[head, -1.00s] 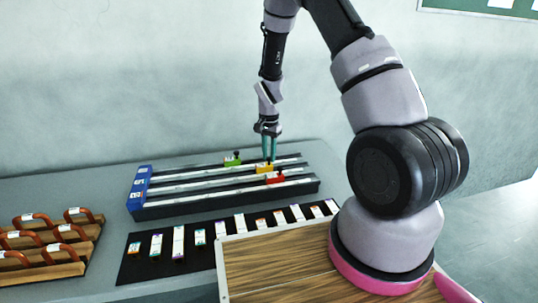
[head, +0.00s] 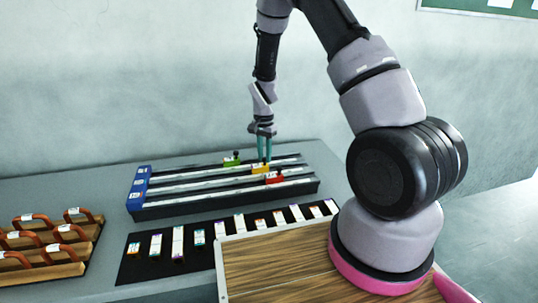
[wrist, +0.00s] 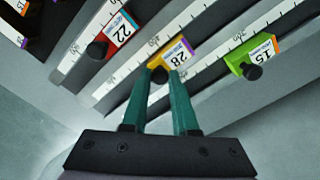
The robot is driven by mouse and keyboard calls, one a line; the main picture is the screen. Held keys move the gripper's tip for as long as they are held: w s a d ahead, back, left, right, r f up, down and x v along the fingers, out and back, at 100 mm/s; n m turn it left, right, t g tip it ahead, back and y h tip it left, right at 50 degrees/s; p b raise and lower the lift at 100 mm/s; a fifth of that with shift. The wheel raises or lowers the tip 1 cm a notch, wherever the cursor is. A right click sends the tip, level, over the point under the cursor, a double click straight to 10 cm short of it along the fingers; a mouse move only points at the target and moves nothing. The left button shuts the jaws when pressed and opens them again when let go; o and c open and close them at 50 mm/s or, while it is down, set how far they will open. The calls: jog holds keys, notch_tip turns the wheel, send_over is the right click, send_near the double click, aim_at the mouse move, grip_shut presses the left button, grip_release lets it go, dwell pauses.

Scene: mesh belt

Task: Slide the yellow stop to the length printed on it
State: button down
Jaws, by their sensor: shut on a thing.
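The yellow stop (head: 260,169) sits on the middle rail of a dark three-rail unit (head: 165,210). In the wrist view the yellow stop (wrist: 178,52) carries a white label reading 28 and a black knob. My gripper (wrist: 161,78) is shut on that knob, with its teal fingers on either side. In the head view my gripper (head: 264,157) comes down from above onto the stop. White scales run along the rails.
A red stop (wrist: 113,38) labelled 22 and a green stop (wrist: 250,57) labelled 15 sit on the neighbouring rails. Blue end blocks (head: 138,186) close the rails at left. A black mat (head: 142,268) with labelled strips and a wooden rack (head: 60,270) lie in front.

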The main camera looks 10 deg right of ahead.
jog(key=a, duration=0.6)
jog(key=shift+a, duration=0.4)
jog(key=c, duration=0.7)
grip_release()
jog(key=shift+d+r, duration=0.1)
jog(key=shift+r, duration=0.25)
notch_tip(320, 180, up, 10)
jog(key=shift+r, duration=0.1)
